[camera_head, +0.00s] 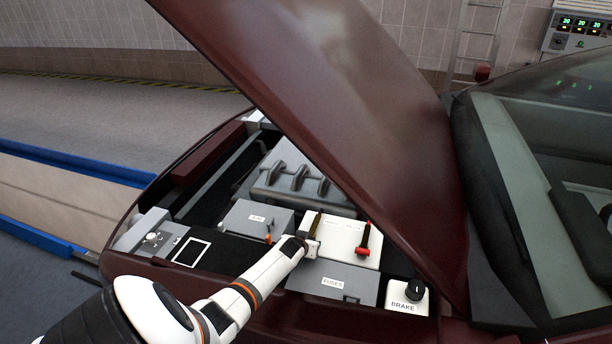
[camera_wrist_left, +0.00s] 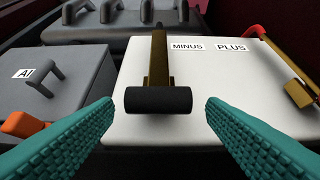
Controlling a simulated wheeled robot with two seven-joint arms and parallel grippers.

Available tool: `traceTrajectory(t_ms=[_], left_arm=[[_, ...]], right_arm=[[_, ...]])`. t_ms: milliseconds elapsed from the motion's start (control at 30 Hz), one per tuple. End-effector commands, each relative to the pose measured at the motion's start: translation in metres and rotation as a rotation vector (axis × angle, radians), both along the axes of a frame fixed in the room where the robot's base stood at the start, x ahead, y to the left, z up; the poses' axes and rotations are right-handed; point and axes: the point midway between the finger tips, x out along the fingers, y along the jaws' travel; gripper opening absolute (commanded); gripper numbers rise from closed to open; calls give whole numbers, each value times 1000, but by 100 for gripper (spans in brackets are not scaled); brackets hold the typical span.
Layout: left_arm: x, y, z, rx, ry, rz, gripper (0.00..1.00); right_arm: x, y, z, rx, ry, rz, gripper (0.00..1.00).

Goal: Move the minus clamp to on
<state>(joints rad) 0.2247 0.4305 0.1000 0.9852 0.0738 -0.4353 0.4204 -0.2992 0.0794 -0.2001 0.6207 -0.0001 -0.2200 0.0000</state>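The minus clamp is a brass lever (camera_wrist_left: 159,60) with a black cylindrical handle (camera_wrist_left: 158,100), on the white battery box (camera_wrist_left: 215,82) beside the MINUS label. In the head view the minus clamp (camera_head: 315,222) rises at the box's left side. My left gripper (camera_wrist_left: 160,106) is open in the left wrist view, with one teal finger on each side of the black handle and visible gaps to both. In the head view my left gripper (camera_head: 311,246) is at the box's front left, its fingers hard to make out. My right gripper is in neither view.
The plus clamp (camera_head: 363,239), with a red handle, stands to the right. A grey box labelled AI (camera_wrist_left: 45,85) with an orange lever (camera_wrist_left: 24,124) is left. The FUSES box (camera_head: 333,282) and BRAKE knob (camera_head: 413,291) are in front. The raised hood (camera_head: 350,90) hangs over the right side.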

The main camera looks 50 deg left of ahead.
Motion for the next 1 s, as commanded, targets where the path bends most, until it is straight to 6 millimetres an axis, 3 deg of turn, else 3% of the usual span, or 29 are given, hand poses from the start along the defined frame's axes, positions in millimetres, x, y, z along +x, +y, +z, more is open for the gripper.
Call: traceTrajectory(t_ms=[267,800,1000], left_arm=[[-5,-3,8,3,-4,-1,65],[-66,-36,61,3,-3,-1,65],[-80,-45,73,1,-2,0,65]], right_arm=[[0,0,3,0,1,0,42],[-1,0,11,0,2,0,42],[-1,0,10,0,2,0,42]])
